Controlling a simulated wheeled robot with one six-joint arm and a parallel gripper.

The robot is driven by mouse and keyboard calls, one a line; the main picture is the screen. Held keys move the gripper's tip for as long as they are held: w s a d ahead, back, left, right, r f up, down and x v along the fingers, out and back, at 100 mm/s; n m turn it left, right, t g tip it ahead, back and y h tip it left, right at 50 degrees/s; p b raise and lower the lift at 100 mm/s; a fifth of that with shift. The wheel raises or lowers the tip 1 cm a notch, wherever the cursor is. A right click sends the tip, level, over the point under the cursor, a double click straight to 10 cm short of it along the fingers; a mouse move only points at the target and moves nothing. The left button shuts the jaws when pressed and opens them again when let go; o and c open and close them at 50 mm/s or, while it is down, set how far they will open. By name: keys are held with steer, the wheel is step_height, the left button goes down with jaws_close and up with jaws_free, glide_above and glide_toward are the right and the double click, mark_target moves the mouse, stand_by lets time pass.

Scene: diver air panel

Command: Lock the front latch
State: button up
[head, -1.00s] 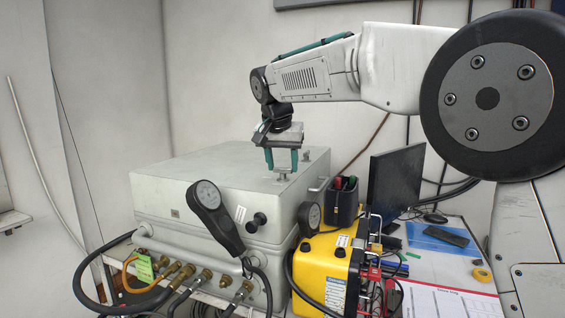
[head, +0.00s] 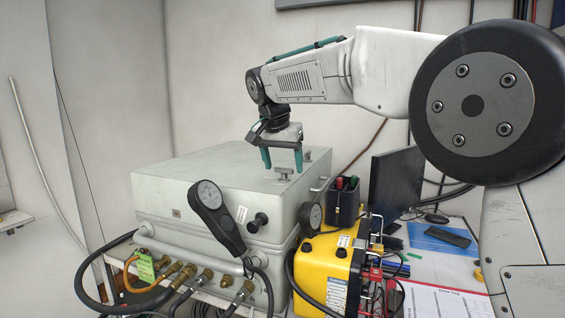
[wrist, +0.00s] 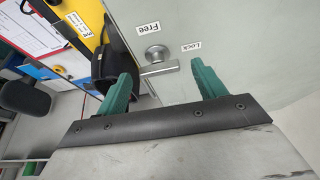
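The front latch (head: 284,172) is a small metal T-shaped handle on top of the grey case (head: 170,190). In the wrist view the latch (wrist: 160,68) has a round base, with its bar lying roughly across the picture. A "Free" label (wrist: 147,28) is above it and a "Lock" label (wrist: 190,46) to its right. My gripper (head: 282,160) is open above the latch, with its green fingers pointing down. In the wrist view the gripper (wrist: 165,80) has one finger on each side of the latch, with gaps and no visible contact.
A second handle (head: 307,155) stands farther back on the case. A black gauge (head: 208,195) rises at the case's front. A yellow unit (head: 325,265) and a black holder with red and green items (head: 343,200) stand right.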

mark_target(278, 184)
steer(key=shift+r, duration=0.1)
steer(key=v, duration=0.7)
steer(key=shift+r, duration=0.25)
steer(key=shift+s, duration=0.15)
steer(key=s+d+f+n+g, duration=0.2)
steer(key=s+d+f, duration=0.1)
steer(key=s+d, duration=1.55)
steer(key=s+d+f+n, duration=0.1)
steer(key=s+d+f, duration=0.4)
steer(key=s+f, duration=0.4)
steer(key=s+d+f+n+y, duration=0.1)
steer(key=s+d+f, duration=0.5)
steer(key=s, duration=0.8)
step_height(278, 184, down, 3)
steer(key=shift+f+g+y, duration=0.2)
steer(key=shift+g+y, duration=0.1)
steer(key=shift+g, duration=0.1)
steer(key=shift+s, duration=0.1)
